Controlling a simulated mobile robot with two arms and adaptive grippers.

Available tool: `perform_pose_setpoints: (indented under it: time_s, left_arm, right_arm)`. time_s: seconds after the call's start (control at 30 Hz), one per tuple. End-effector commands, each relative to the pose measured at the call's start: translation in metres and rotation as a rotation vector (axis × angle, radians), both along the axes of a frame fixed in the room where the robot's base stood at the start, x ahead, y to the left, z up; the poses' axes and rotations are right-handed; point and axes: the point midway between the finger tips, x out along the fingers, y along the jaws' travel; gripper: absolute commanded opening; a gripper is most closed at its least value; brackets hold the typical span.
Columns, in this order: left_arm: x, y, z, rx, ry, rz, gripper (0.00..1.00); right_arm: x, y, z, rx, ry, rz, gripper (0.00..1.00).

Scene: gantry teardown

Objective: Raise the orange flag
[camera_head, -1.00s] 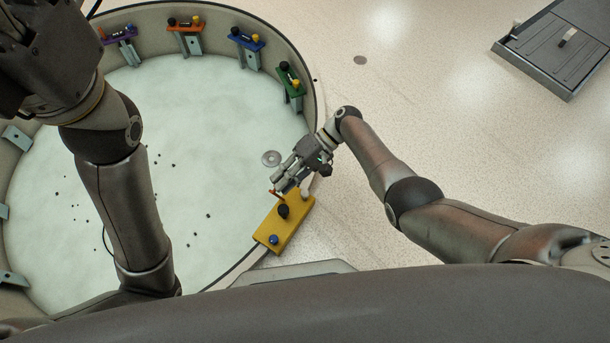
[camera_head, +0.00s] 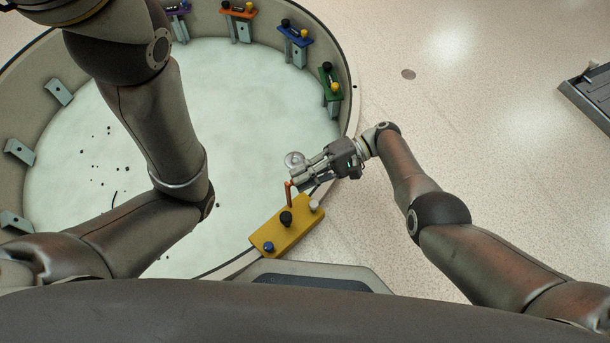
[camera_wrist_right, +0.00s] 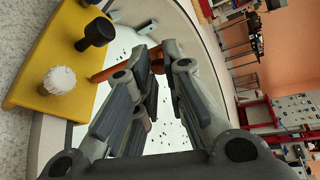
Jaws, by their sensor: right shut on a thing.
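The orange flag (camera_head: 289,192) stands up as a thin orange piece at the far edge of the yellow box (camera_head: 300,226). In the right wrist view the orange flag (camera_wrist_right: 108,72) runs from the box edge to between the fingers. My right gripper (camera_head: 300,172) is shut on the flag, just beyond the box; its fingers hide part of it. The box also carries a black knob (camera_head: 286,218), a blue button (camera_head: 268,247) and a white knob (camera_head: 316,205). My left gripper is out of view; only my left arm shows.
The yellow box sits on the rim of a round, pale-floored pit (camera_head: 245,120). Orange (camera_head: 238,10), blue (camera_head: 295,36) and green (camera_head: 330,84) boxes stand along its far wall. A grey tray (camera_head: 590,95) lies at far right. The floor between is clear.

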Motion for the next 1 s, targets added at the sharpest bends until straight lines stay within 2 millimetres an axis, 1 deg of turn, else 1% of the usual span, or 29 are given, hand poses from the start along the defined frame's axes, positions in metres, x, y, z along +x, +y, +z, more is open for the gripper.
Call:
perform_pose_setpoints:
  time_s: [0.17,0.2,0.5,0.83,1.0]
  left_arm:
    - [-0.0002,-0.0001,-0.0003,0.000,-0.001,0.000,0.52]
    - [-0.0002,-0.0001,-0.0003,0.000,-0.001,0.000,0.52]
    - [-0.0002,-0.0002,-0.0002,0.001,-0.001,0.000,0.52]
    - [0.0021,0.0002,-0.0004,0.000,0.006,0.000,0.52]
    - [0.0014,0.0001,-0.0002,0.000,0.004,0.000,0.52]
  right_arm:
    - [-0.0002,-0.0016,-0.0024,-0.008,0.000,-0.002,0.00]
    - [-0.0002,-0.0015,-0.0024,-0.007,0.000,-0.002,0.01]
    - [0.0000,-0.0012,-0.0013,-0.005,0.000,-0.001,0.39]
    - [0.0002,-0.0009,-0.0004,-0.004,-0.001,-0.001,0.39]
    - [0.0010,-0.0004,0.0052,-0.002,-0.004,0.000,0.39]
